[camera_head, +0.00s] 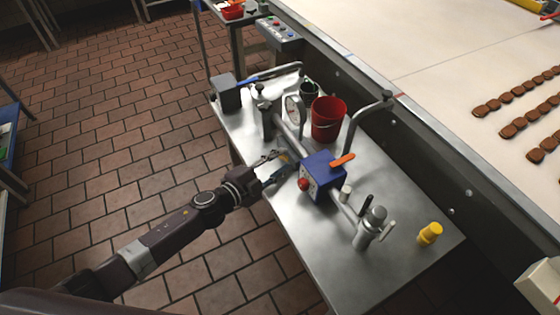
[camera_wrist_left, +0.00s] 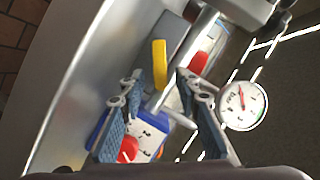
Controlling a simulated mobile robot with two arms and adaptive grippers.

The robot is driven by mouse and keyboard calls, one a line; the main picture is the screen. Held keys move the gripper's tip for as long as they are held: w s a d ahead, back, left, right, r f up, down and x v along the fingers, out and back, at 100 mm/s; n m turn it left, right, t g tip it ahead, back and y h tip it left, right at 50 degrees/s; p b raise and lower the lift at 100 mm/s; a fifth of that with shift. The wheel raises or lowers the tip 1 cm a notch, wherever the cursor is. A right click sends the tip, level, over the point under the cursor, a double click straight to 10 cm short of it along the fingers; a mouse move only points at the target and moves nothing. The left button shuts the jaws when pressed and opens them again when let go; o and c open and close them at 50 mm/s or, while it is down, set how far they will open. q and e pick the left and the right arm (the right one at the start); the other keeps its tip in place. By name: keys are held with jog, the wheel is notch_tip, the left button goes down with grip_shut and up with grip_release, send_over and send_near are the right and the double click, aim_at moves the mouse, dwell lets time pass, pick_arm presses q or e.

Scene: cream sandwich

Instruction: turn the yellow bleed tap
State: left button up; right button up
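The yellow bleed tap (camera_wrist_left: 160,63) shows in the left wrist view as an upright yellow lever on the metal pipework, beyond and between my fingers. In the head view it is a small yellow patch (camera_head: 283,157) by my left gripper (camera_head: 279,167), partly hidden. My left gripper also fills the lower middle of the wrist view (camera_wrist_left: 160,95). Its two blue-grey padded fingers are apart, with nothing held between them. I cannot tell whether a finger touches the tap. My right gripper is not in view.
A blue box (camera_head: 322,172) with a red knob (camera_head: 304,184) and orange lever (camera_head: 342,160) stands beside the gripper. A gauge (camera_head: 293,108), red bucket (camera_head: 328,119), metal valve (camera_head: 372,226) and yellow bottle (camera_head: 430,233) crowd the steel table (camera_head: 318,259). A conveyor lies behind.

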pick_arm(q)
jog(key=shift+c, duration=0.5)
grip_shut()
jog(key=shift+f+b, duration=0.2)
jog(key=shift+b, duration=0.2)
jog(key=m+b, duration=0.1)
jog(key=b, duration=0.1)
jog(key=f+m+t+b, duration=0.1)
jog(key=b, duration=0.3)
jog(key=shift+s+d+f+m, duration=0.2)
jog(key=shift+s+f+m, duration=0.1)
jog(key=shift+m, duration=0.1)
jog(key=shift+r+m+t+b, duration=0.15)
jog(key=shift+m+t+b, duration=0.15)
jog(key=shift+b, duration=0.25)
jog(key=shift+o, duration=0.5)
grip_release()
